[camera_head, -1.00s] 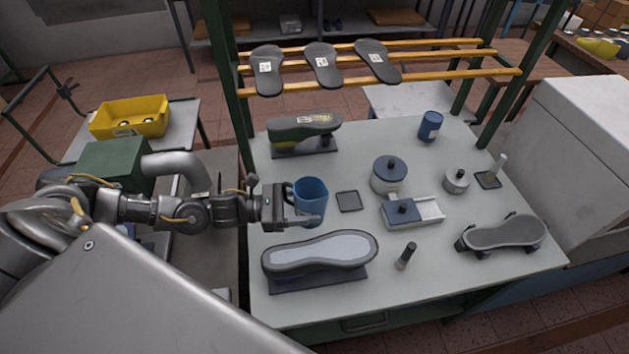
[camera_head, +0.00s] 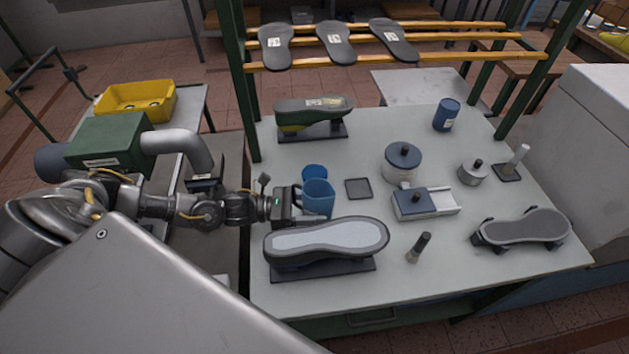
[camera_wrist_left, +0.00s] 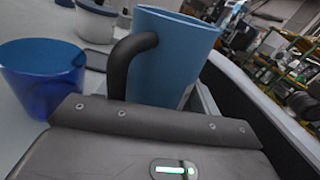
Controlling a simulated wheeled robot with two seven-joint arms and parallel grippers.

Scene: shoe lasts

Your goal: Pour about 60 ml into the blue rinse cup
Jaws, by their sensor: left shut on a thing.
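My left gripper (camera_head: 296,204) is shut on a light blue jug (camera_head: 319,197) over the left part of the grey table. The jug looks about upright in the head view, and its contents cannot be made out. In the left wrist view the jug (camera_wrist_left: 175,62) shows its dark handle (camera_wrist_left: 128,62) at the gripper. A darker blue cup (camera_head: 315,173) stands just behind the jug, its lower part hidden by it. The left wrist view shows this cup (camera_wrist_left: 42,82) left of the jug, apart from it. My right gripper is not in view.
A shoe last with a pale sole (camera_head: 328,238) lies close in front of the jug. A green-toned last (camera_head: 314,114) stands behind. A flat dark square (camera_head: 358,188) lies to the right, near a lidded pot (camera_head: 402,163). A dark blue can (camera_head: 446,115) stands at the back right.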

